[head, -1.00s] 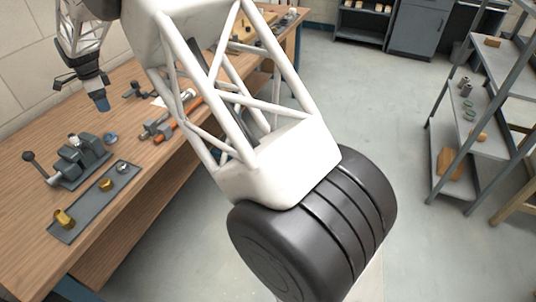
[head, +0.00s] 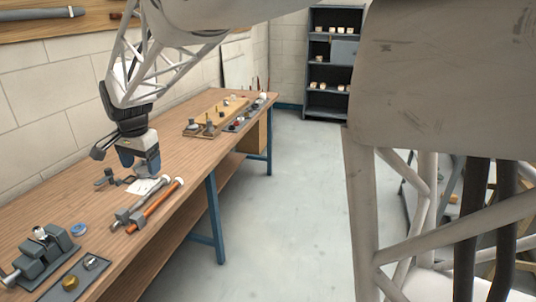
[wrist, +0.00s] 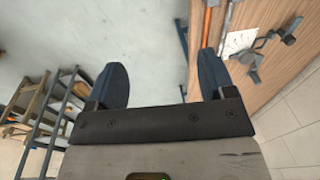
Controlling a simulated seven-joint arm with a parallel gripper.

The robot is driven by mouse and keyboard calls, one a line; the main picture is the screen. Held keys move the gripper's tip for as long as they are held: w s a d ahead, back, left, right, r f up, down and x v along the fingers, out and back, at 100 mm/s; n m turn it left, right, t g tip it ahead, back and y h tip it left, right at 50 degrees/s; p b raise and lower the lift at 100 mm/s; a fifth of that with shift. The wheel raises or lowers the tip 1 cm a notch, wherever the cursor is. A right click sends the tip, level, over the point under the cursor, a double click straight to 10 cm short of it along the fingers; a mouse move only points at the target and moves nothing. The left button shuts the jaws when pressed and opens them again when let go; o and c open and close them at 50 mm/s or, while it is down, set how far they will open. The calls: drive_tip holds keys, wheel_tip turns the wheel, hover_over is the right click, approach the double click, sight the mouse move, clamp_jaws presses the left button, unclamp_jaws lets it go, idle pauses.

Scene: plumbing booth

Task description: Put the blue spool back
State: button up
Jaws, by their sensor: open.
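The blue spool (head: 79,230) appears as a small round blue thing with a pale centre. It lies on the wooden bench beside the grey vise (head: 42,258), in the head view. My gripper (head: 139,168) is further along the bench, above the area near a white paper, and apart from the spool. In the wrist view my gripper (wrist: 160,80) has its two dark blue fingers wide apart, with only floor showing between them. The spool does not show in the wrist view.
Two long tools, one orange-handled (head: 155,207), lie near the bench's front edge. A grey tray (head: 52,288) holds metal fittings. A dark fitting (head: 105,178) lies by the paper (head: 146,187). A wooden board (head: 215,116) with parts stands further back.

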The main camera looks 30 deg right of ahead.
drive_tip(key=s+d+r+n, duration=0.1)
drive_tip(key=s+d+n, duration=0.1)
drive_tip(key=s+d, duration=0.55)
drive_tip(key=s+d+n, duration=0.2)
drive_tip(key=s+d, duration=0.2)
drive_tip(key=s, duration=0.7)
drive_tip(key=s+d+f+n, duration=0.2)
drive_tip(key=s, duration=0.6)
drive_tip(key=s+d+f+n+t, duration=0.1)
drive_tip(key=s+d+f+n, duration=0.1)
drive_tip(key=s, duration=0.7)
drive_tip(key=shift+d+f+n, duration=0.3)
drive_tip(key=shift+d+f, duration=0.15)
drive_tip(key=shift+f, duration=0.05)
